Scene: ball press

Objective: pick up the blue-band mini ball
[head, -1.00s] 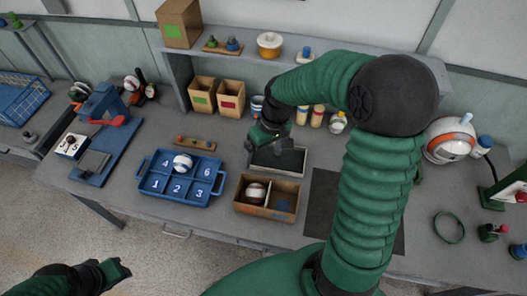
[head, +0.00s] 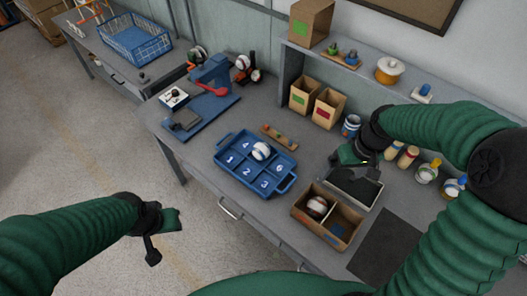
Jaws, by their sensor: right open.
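A white ball with a dark, bluish band (head: 261,151) sits in the upper middle compartment of the blue numbered tray (head: 223,161), between 4 and 6. Another ball with a brownish band (head: 316,207) lies in the left half of the divided cardboard box (head: 343,238). My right gripper (head: 347,158) is open above the back left of a dark shallow tray (head: 366,195), right of the blue tray and apart from the banded ball. Its fingers show only small and dark. My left gripper (head: 165,234) hangs over the floor left of the table, its fingers apart and empty.
A blue press (head: 212,75) with a red lever stands at the back left of the table. A wooden strip with pegs (head: 279,137) lies behind the blue tray. Two cardboard bins (head: 327,108) stand under the shelf. A dark mat (head: 388,246) lies right of the box.

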